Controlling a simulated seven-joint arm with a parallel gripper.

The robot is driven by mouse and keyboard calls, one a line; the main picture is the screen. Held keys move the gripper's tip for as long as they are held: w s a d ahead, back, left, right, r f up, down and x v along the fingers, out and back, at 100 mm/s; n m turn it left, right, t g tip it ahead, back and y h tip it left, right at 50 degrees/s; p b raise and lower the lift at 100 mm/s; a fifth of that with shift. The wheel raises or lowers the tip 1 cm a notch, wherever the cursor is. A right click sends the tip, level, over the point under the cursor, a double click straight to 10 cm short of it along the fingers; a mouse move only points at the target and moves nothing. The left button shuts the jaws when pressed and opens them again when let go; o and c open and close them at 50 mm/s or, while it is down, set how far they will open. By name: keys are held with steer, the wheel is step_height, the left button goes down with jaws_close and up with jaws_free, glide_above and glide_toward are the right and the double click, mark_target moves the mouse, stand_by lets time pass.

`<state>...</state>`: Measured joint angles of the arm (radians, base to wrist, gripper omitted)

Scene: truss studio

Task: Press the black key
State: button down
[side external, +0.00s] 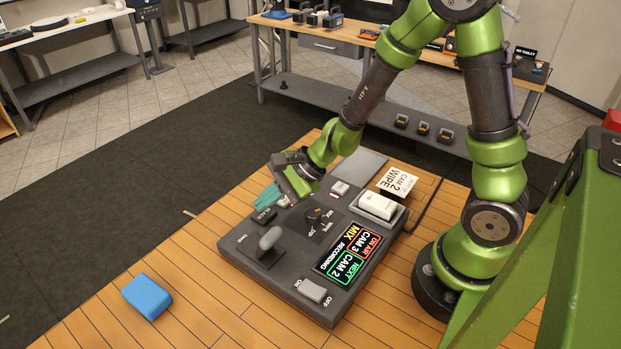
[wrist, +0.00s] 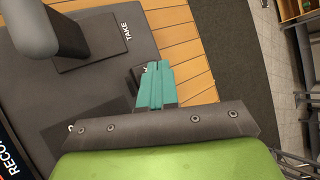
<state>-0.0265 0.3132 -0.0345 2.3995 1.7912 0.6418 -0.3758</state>
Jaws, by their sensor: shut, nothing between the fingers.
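The grey control console (side external: 225,236) lies on the wooden floor in the side external view. A dark key with a pale label that seems to read BLACK (side external: 264,216) is near its left edge. My gripper (side external: 264,201) is tilted over that edge, with its teal fingers together and empty. The fingertips are close to the dark key; I cannot tell whether they touch it.
A grey lever (side external: 270,239) stands beside the key; it is also in the wrist view (wrist: 34,28), close to the fingers. A blue block (side external: 147,297) lies at left.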

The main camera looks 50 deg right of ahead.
mark_target(268, 214)
steer(key=shift+f, duration=0.35)
steer(key=shift+f, duration=0.4)
stand_by(0.5)
stand_by(0.3)
steer(key=shift+r, duration=0.85)
steer(key=shift+r, duration=2.5)
